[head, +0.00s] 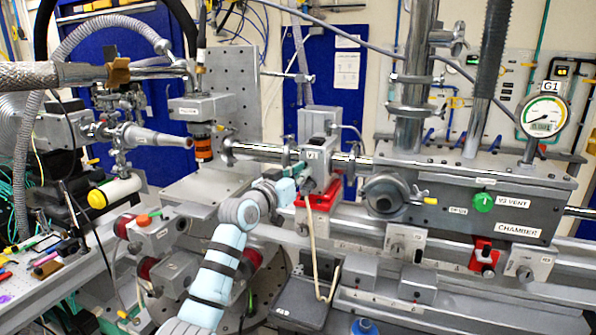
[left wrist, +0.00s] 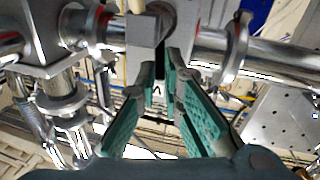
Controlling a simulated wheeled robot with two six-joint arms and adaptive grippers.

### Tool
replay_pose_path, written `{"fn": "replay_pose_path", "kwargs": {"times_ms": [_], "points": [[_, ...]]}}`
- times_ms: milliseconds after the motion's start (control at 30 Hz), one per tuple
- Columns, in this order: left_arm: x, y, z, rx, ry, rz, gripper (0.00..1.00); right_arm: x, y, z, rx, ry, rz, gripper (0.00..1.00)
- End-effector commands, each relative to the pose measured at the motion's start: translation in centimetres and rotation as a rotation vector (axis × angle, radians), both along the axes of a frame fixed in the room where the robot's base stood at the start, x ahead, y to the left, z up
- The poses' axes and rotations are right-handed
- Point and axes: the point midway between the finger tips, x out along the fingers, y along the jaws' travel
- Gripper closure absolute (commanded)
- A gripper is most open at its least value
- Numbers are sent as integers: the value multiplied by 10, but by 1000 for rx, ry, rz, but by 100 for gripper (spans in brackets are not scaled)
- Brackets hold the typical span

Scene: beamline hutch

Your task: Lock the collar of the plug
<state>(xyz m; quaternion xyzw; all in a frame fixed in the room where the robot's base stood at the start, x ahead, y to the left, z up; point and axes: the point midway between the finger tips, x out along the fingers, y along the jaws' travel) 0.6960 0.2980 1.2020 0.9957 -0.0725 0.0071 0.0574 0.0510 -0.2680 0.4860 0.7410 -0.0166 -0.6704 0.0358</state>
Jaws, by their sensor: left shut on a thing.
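My left gripper (head: 299,170) reaches in from below with its teal fingers at the grey box marked V1 (head: 317,157). It is shut on the plug's collar, which the fingers mostly hide. In the left wrist view the two teal fingers (left wrist: 161,78) come together just under a grey block (left wrist: 149,30) on the pipework. A beige cable (head: 312,238) hangs from the area beside the fingers down to a dark tray. I cannot tell how far the collar is turned. My right gripper is not in view.
A red bracket (head: 320,200) stands right below the V1 box. A steel pipe (head: 262,152) runs across behind the fingers to the grey chamber (head: 470,195). A dark tray (head: 300,303) lies below. A nozzle-like instrument (head: 155,138) stands at the left.

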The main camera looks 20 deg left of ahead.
Motion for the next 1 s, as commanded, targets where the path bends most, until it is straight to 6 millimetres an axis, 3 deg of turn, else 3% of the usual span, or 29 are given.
{"fn": "replay_pose_path", "kwargs": {"times_ms": [300, 767, 800, 900, 1000], "points": [[0, -5, 2, 106, 6, -1, 100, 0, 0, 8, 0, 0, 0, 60], [0, -6, 1, 120, 7, 0, 100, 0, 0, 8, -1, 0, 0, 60], [0, -6, 1, 120, 7, 0, 89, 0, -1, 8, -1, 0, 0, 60], [0, -5, 1, 119, 7, 0, 73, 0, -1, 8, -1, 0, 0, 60], [0, -5, 1, 119, 7, 0, 72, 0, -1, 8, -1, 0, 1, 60]]}}
